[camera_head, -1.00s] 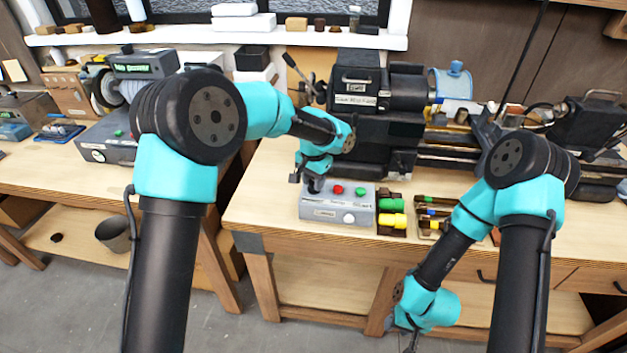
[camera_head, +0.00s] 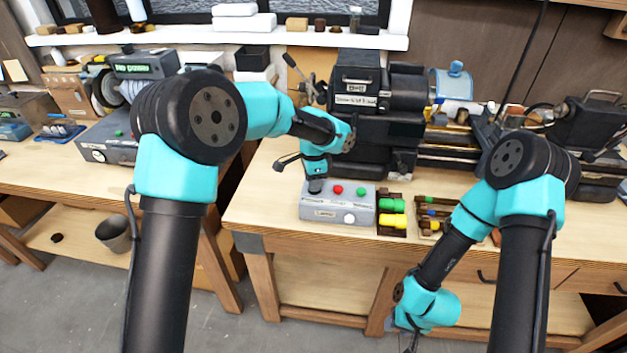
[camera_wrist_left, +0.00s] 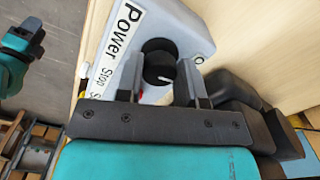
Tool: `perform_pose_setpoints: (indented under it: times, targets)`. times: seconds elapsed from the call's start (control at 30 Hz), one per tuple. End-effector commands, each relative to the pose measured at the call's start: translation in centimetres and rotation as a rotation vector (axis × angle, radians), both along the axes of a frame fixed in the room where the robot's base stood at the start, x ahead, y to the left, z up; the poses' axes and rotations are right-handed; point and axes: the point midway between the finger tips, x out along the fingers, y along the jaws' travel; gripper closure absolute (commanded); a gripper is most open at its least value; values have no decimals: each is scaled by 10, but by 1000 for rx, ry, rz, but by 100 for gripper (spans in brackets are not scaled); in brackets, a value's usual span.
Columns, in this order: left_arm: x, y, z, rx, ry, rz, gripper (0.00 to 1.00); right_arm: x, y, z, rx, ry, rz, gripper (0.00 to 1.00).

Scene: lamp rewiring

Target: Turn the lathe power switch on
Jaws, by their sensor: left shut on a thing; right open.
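The black round power switch (camera_wrist_left: 158,66) shows in the left wrist view beside the label "Power", with a white pointer mark. My left gripper (camera_wrist_left: 163,88) is shut on this switch, one finger on each side. In the head view it is over the box's left end and hides most of the switch. My right gripper (camera_head: 412,341) is open, low in front of the bench, partly cut off.
The lathe (camera_head: 372,110) stands right behind the box. Yellow and green cylinders (camera_head: 392,212) and a tray of tools (camera_head: 432,215) lie right of the box. Bare bench top (camera_head: 262,200) is to its left.

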Motion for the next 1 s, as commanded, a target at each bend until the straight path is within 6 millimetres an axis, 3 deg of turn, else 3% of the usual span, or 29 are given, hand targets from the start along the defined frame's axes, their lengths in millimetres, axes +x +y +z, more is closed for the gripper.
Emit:
perform_pose_setpoints:
  times: [0.7, 1.0]
  targets:
    - [3, 0, 1, 0, -1, -670, 89, 0, 0, 0, 0, 0, 0, 57]
    - [3, 0, 1, -1, -2, -864, 89, 0, 0, 0, 0, 0, 0, 57]
